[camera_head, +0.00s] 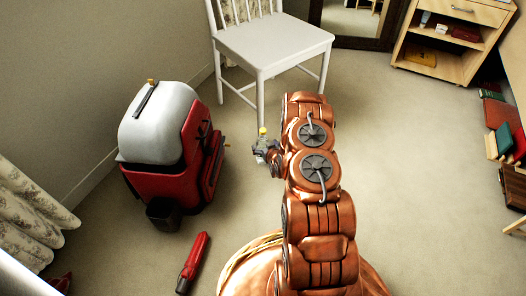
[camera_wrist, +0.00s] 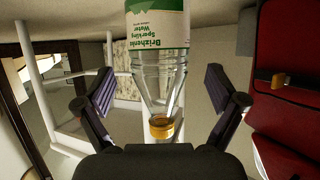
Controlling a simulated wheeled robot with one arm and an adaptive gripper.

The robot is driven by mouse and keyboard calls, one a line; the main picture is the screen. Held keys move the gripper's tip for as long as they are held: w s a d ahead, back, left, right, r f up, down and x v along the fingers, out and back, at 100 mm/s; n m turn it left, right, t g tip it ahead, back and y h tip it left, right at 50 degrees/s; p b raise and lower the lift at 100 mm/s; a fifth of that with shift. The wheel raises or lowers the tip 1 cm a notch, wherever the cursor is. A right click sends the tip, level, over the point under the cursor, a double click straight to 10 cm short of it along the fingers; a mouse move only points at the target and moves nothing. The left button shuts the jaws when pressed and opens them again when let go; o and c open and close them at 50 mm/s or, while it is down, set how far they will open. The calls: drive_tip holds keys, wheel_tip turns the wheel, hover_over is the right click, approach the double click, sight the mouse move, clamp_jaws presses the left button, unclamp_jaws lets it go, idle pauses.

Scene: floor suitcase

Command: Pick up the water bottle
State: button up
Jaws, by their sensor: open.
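The water bottle is clear, with a green and white label and a yellow cap. In the wrist view the bottle (camera_wrist: 160,60) appears upside down, cap toward my palm, between my two fingers. My gripper (camera_wrist: 160,90) is open, with a visible gap between each finger and the bottle. In the head view, my gripper (camera_head: 267,153) is small and partly hidden by my arm. The bottle (camera_head: 262,132) shows there mainly as a yellow cap; its lower part is hard to make out. What it stands on is hidden.
A red and white suitcase (camera_head: 165,140) stands close on the left; its red side (camera_wrist: 290,60) is near in the wrist view. A white chair (camera_head: 270,45) is behind. A red object (camera_head: 193,262) lies on the floor. Books (camera_head: 500,140) and a shelf unit (camera_head: 455,45) are right.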

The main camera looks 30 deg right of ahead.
drive_tip(key=shift+b+x, duration=0.55)
drive_tip(key=shift+x, duration=1)
drive_tip(key=shift+c, duration=0.2)
drive_tip(key=c, duration=1.7)
drive_tip(key=shift+r, duration=0.2)
